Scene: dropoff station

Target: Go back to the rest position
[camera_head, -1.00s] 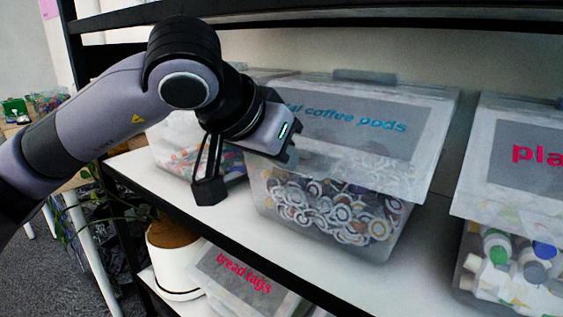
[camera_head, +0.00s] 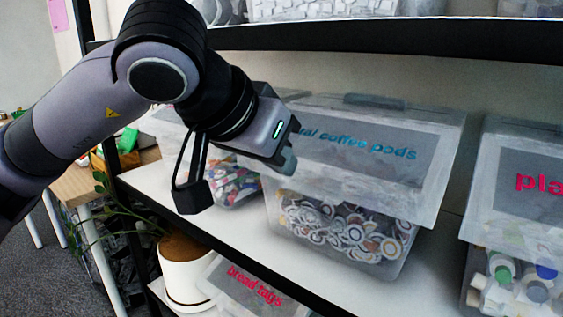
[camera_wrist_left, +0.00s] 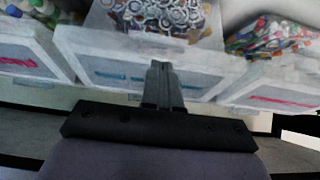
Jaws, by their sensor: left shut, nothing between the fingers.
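My left gripper (camera_head: 286,160) is in front of the upper left part of the coffee pods bin (camera_head: 425,205) in the head view. In the left wrist view its fingers (camera_wrist_left: 163,85) are together, with nothing between them. The bin is clear plastic with a grey label and blue lettering, and holds many round pods. In the wrist view the bin (camera_wrist_left: 115,50) lies just beyond the fingertips. I cannot tell whether they touch it. My right gripper is not in view.
A bin with red lettering and bottle caps (camera_head: 520,230) stands at the right. Another bin (camera_head: 235,190) is partly behind my arm. The bread tags bin (camera_head: 250,290) and a white plant pot (camera_head: 187,270) are below. A black shelf edge (camera_head: 380,37) runs above.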

